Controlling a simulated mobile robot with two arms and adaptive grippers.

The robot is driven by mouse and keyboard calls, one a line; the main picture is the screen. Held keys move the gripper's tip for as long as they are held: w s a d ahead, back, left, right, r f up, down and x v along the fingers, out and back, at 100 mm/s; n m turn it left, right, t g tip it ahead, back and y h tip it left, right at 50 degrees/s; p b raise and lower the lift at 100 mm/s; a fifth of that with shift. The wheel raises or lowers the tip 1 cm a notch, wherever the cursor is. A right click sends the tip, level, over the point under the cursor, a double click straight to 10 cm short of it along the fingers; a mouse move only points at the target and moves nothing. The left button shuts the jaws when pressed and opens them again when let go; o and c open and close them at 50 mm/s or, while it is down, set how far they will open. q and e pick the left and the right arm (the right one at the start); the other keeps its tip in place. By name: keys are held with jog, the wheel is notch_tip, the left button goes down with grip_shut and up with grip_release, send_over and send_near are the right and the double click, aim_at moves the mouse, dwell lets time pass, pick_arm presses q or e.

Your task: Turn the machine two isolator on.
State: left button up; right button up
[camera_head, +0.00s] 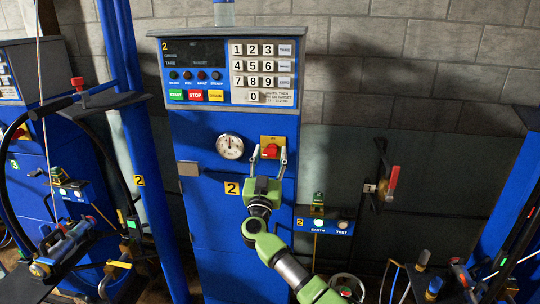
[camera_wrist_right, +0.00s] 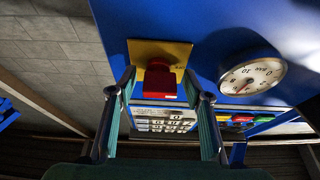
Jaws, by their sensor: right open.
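The machine two isolator (camera_head: 271,150) is a red rotary knob on a yellow plate, on the blue front of machine two, right of a round dial. It also shows in the right wrist view (camera_wrist_right: 160,80). My right gripper (camera_head: 269,156) is open, with one finger on each side of the red knob in the head view. In the right wrist view its fingers (camera_wrist_right: 160,88) stand wide apart with the knob between them, and visible gaps on both sides. I cannot tell how deep the fingertips reach around it. My left gripper is not in view.
Above the isolator is a sloped panel with a keypad (camera_head: 264,68) and START and STOP buttons (camera_head: 196,95). The round dial (camera_head: 230,146) is close on the left. A small EARTH and TEST box (camera_head: 325,225) and a red-handled valve (camera_head: 392,183) are to the right.

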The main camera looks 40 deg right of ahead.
jog(key=c, duration=1.1)
jog(key=shift+m, duration=0.4)
jog(key=m+g+h, duration=0.1)
jog(key=m, duration=0.1)
jog(key=m+g+p, duration=0.1)
jog(key=m, duration=0.2)
jog(key=shift+w+a+r+g+h, duration=0.1)
jog(key=shift+a+g+h, duration=0.05)
jog(key=shift+g+h, duration=0.25)
jog(key=m+g, duration=0.1)
jog(key=m, duration=0.3)
jog(key=m+g, duration=0.2)
jog(key=m, duration=0.1)
jog(key=shift+r+m, duration=0.1)
jog(key=shift+m, duration=0.3)
jog(key=m+g, duration=0.1)
jog(key=m, duration=0.1)
jog(key=m+g, duration=0.1)
jog(key=m, duration=0.2)
jog(key=shift+r+g+y+p, duration=0.15)
jog(key=shift+g+y+p, duration=0.15)
jog(key=shift+p, duration=0.1)
jog(key=shift+m+g+y+p, duration=0.35)
jog(key=shift+m+y, duration=0.25)
jog(key=shift+m, duration=1.3)
